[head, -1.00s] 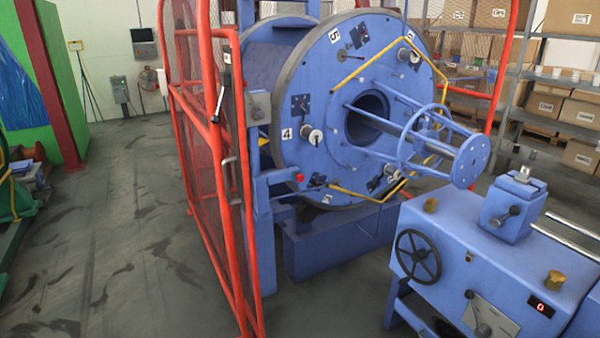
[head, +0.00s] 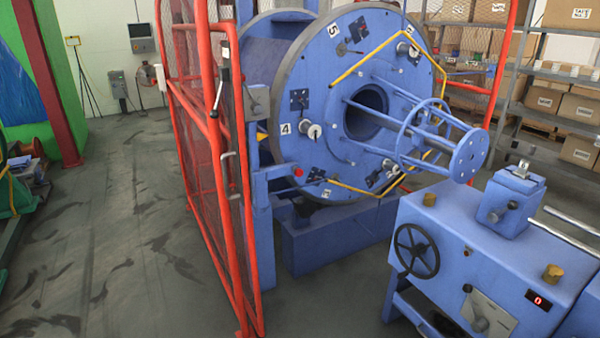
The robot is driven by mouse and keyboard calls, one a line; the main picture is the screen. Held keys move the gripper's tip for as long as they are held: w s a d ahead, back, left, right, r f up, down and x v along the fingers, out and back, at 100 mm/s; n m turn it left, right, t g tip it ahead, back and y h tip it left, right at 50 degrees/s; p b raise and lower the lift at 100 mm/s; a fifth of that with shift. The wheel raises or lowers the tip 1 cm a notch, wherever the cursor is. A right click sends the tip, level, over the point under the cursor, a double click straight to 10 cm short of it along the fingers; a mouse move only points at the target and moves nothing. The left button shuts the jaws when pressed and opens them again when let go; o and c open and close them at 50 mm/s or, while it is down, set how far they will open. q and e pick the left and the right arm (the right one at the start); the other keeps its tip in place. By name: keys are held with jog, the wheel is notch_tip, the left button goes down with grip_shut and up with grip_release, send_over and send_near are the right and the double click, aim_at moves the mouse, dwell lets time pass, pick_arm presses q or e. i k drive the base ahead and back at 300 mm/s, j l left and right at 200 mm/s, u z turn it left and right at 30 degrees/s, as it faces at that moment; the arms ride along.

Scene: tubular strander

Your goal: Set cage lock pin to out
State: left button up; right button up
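The large blue round cage (head: 335,155), with numbered positions on its face, stands in the middle of the head view. A blue bracket arm (head: 273,175) reaches from the post at its left toward the cage's edge. A small red knob (head: 298,172) sits at the end of this bracket, close to the cage. It may be the cage lock pin, but it is too small to tell whether it is in or out. Neither of my grippers is in view.
A red mesh guard (head: 205,160) stands left of the cage. Shelves with boxes (head: 480,90) are behind. The grey floor (head: 110,250) at left is clear.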

aim_at(299, 171)
jog(key=i+l+z, duration=0.1)
jog(key=i+z, duration=0.25)
jog(key=i, duration=0.75)
